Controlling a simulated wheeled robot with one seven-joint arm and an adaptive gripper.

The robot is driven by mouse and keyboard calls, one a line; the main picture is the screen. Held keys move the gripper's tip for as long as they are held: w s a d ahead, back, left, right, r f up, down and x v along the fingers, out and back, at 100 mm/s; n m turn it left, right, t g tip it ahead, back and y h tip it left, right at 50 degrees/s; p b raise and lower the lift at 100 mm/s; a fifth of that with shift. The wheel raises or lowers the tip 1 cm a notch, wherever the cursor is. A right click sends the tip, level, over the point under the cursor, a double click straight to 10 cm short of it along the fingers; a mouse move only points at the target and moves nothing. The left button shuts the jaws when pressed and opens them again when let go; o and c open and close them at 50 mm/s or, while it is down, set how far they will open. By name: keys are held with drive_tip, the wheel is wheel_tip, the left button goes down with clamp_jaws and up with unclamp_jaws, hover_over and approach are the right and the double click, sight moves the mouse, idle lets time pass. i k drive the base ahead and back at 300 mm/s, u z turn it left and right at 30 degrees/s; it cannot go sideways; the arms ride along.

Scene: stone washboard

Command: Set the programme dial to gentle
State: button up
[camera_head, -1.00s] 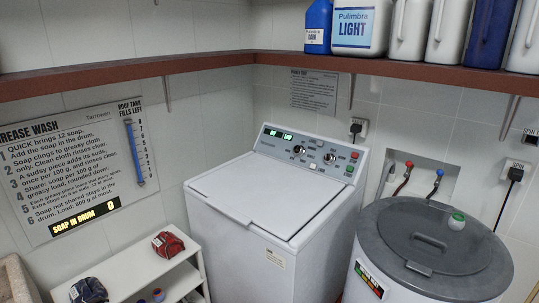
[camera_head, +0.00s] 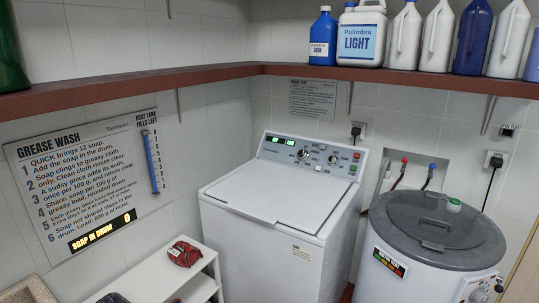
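The white top-loading washing machine (camera_head: 272,212) stands in the corner with its lid shut. Its grey control panel (camera_head: 311,154) at the back has two green lit displays on the left, two round dials and several coloured buttons on the right. The left dial (camera_head: 302,153) and the right dial (camera_head: 330,157) are small here. I cannot read their labels or tell which setting either points to. My gripper is not in view.
A spin dryer (camera_head: 435,240) with a grey lid stands at the right. A white shelf unit (camera_head: 160,272) with a red bundle (camera_head: 184,253) is at the left front. A brown wall shelf (camera_head: 330,72) holds several bottles above. A grease-wash sign (camera_head: 90,185) shows 0 soap in drum.

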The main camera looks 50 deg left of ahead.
sight(302, 154)
drive_tip(key=u, duration=1.7)
